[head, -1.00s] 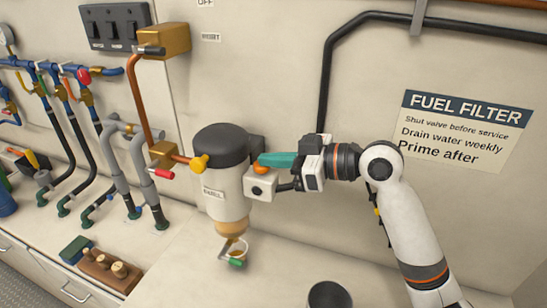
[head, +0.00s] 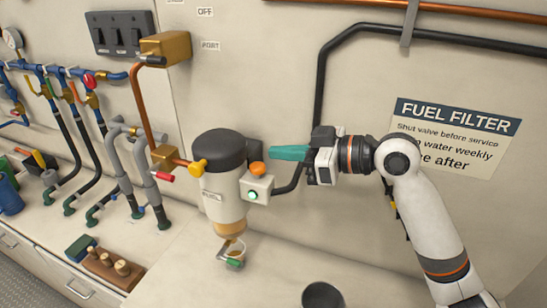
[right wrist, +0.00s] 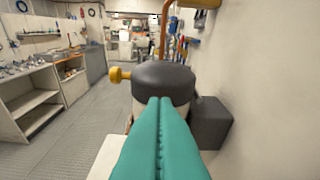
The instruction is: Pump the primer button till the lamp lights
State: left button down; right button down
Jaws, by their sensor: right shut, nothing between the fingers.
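The fuel filter (head: 222,190) is a white cylinder with a dark cap, mounted on the wall. The orange primer button (head: 258,168) stands on top of a small white box at the filter's right side. The lamp (head: 252,195) on the front of that box glows pale green. My right gripper (head: 272,152) is shut and empty, its teal fingers pointing left above the button, apart from it. In the right wrist view the shut teal fingers (right wrist: 160,135) point toward the dark cap (right wrist: 163,82); the button is hidden there. My left gripper is out of view.
A yellow valve knob (head: 198,167) and a red-handled valve (head: 166,178) sit left of the filter. A dark cup (head: 324,296) stands at the bench front. Bare bench lies between them.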

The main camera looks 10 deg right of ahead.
jog(key=b+v, duration=0.2)
jog(key=v, duration=0.4)
jog(key=shift+d, duration=0.35)
jog(key=shift+s, duration=0.1)
dwell(0.9)
